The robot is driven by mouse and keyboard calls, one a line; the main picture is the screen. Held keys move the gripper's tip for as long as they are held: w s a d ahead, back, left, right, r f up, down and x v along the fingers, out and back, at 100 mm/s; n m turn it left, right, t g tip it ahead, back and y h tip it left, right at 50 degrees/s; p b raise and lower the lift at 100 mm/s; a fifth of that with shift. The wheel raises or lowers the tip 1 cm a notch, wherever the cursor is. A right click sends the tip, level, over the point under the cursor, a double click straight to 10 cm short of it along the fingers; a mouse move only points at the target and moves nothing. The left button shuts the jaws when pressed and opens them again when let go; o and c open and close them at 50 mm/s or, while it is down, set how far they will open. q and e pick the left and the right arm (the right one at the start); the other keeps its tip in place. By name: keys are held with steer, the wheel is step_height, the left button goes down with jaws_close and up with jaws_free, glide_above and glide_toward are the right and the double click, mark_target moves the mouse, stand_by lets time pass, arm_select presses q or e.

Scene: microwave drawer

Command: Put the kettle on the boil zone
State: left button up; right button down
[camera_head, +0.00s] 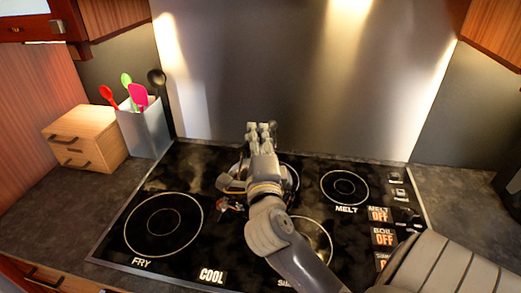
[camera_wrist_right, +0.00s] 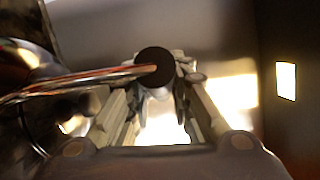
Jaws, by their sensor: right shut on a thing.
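The shiny metal kettle (camera_head: 230,184) is mostly hidden behind my right gripper and wrist in the head view, at the back middle of the cooktop. In the right wrist view, its reflective body (camera_wrist_right: 25,75) is at the left, and a metal bar ends in a black round knob (camera_wrist_right: 154,67) between the fingers. My right gripper (camera_head: 262,128) is shut on the kettle's handle. It also shows in the right wrist view (camera_wrist_right: 160,100). A ring (camera_head: 295,176) at the back middle shows partly beside my wrist; its label is hidden. I cannot tell whether the kettle touches the glass. My left gripper is out of view.
The black cooktop has a FRY zone (camera_head: 163,226) at the front left, a MELT zone (camera_head: 344,187) at the back right, and a partly covered front-right zone (camera_head: 318,238). The BOIL panel (camera_head: 383,236) reads OFF. A utensil holder (camera_head: 146,130) and wooden drawer box (camera_head: 87,138) stand left.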

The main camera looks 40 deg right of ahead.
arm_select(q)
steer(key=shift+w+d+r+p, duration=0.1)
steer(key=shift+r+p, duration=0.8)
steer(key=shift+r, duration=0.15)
arm_select(e)
steer(key=w+d+f, duration=0.4)
steer(key=w+d, duration=0.4)
steer(key=d, duration=0.3)
steer(key=shift+w+d, duration=0.25)
steer(key=shift+w, duration=0.1)
steer(key=shift+f, duration=0.2)
steer(key=c, duration=1.6)
jaws_free()
steer(key=shift+f, duration=0.3)
steer(key=shift+o, duration=0.8)
steer(key=shift+s+a+r, duration=0.1)
steer(key=shift+s, duration=0.05)
steer(key=b+v, duration=0.2)
steer(key=v, duration=0.9)
steer(key=shift+s+a, duration=0.1)
steer(key=shift+s, duration=0.05)
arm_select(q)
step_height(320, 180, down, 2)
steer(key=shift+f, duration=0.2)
arm_select(e)
steer(key=shift+s+a, duration=0.2)
steer(key=shift+s, duration=0.1)
